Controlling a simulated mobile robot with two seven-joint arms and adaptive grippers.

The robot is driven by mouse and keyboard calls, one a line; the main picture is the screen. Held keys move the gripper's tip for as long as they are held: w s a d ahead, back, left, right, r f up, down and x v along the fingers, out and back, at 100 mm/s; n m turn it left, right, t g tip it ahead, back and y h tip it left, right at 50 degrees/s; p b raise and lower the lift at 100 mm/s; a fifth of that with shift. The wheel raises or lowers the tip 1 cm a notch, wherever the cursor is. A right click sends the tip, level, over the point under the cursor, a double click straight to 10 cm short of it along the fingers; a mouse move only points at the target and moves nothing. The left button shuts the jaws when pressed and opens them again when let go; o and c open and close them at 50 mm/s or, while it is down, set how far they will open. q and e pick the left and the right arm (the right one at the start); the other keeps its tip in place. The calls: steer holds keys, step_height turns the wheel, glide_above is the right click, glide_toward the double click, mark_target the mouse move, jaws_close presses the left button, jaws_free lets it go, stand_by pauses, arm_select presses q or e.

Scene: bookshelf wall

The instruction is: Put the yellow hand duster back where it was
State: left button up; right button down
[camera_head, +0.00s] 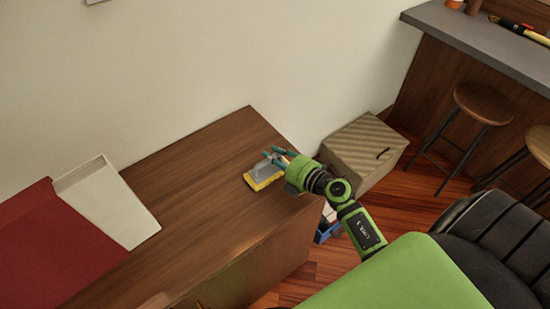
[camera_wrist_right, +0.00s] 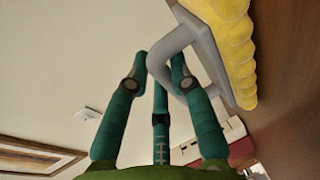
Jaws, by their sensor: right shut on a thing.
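The yellow hand duster (camera_head: 267,183) has a grey back and handle. It is at the wooden cabinet top (camera_head: 190,185), near its right end, yellow side down; I cannot tell whether it rests on the top or hangs just above it. My right gripper (camera_head: 275,158) reaches in from the right and is shut on the duster's handle. In the right wrist view, the teal fingers (camera_wrist_right: 160,72) are at the grey loop handle, with the yellow duster (camera_wrist_right: 233,50) at the upper right. My left gripper is not in view.
A white book or binder (camera_head: 108,205) and a red item (camera_head: 50,250) lie on the cabinet's left part. A striped box (camera_head: 362,150) stands on the floor beyond the right end. A counter (camera_head: 470,35), stools (camera_head: 487,101) and a black chair (camera_head: 490,250) are at the right.

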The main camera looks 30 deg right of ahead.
steer(key=c, duration=1.1)
jaws_free()
steer(key=shift+r, duration=0.1)
steer(key=b+v, duration=0.1)
steer(key=v, duration=1)
steer(key=shift+s, duration=0.1)
steer(key=shift+s+d+r, duration=0.15)
steer(key=shift+s, duration=0.25)
